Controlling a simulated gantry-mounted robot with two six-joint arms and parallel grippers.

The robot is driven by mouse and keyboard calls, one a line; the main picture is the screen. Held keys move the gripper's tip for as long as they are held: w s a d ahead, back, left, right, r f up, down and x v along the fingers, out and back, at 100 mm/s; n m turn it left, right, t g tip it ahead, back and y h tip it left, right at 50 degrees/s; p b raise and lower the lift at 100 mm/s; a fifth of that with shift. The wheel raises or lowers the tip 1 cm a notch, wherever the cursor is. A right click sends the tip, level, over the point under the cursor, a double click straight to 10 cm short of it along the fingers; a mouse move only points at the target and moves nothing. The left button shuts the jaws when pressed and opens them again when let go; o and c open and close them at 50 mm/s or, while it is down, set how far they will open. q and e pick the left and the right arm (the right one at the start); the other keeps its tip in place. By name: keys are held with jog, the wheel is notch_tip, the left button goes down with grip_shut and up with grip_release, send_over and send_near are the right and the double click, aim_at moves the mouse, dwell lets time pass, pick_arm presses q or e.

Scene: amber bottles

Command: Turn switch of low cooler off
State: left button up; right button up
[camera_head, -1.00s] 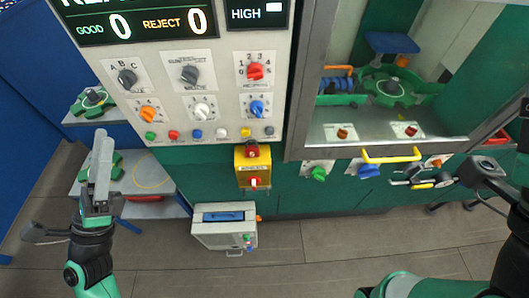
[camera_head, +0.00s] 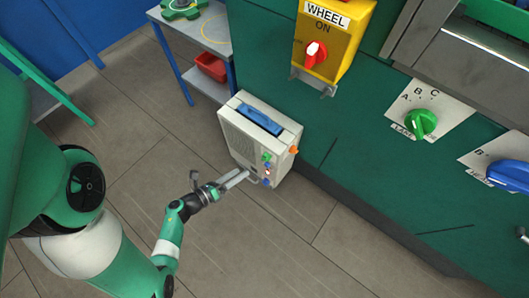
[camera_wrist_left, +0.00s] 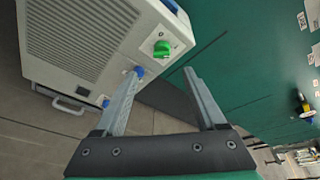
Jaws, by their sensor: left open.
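The low cooler (camera_head: 240,140) is a white box with a blue top handle, standing on the floor in the head view. Its green switch (camera_head: 267,157) is on the narrow side facing right and front. In the left wrist view the green knob (camera_wrist_left: 162,48) sits on a white plate with small markings. My left gripper (camera_head: 238,179) is at the cooler's lower front corner. In the wrist view the left gripper (camera_wrist_left: 163,72) is open, its fingertips either side of and just below the knob, with nothing between them. One fingertip overlaps a small blue part; contact is unclear.
A green cabinet wall (camera_head: 345,130) stands right behind the cooler, with a yellow WHEEL switch box (camera_head: 335,40) above. A green knob (camera_head: 421,123) and a blue one (camera_head: 508,175) are further right. A red bin (camera_head: 211,67) is behind. The floor in front is clear.

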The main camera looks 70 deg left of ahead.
aim_at(265, 157)
pick_arm(q)
jog(key=b+x, duration=0.4)
jog(key=x, duration=0.7)
jog(key=shift+w+d, duration=0.1)
jog(key=shift+d, duration=0.05)
jog(key=shift+w, duration=0.35)
grip_shut()
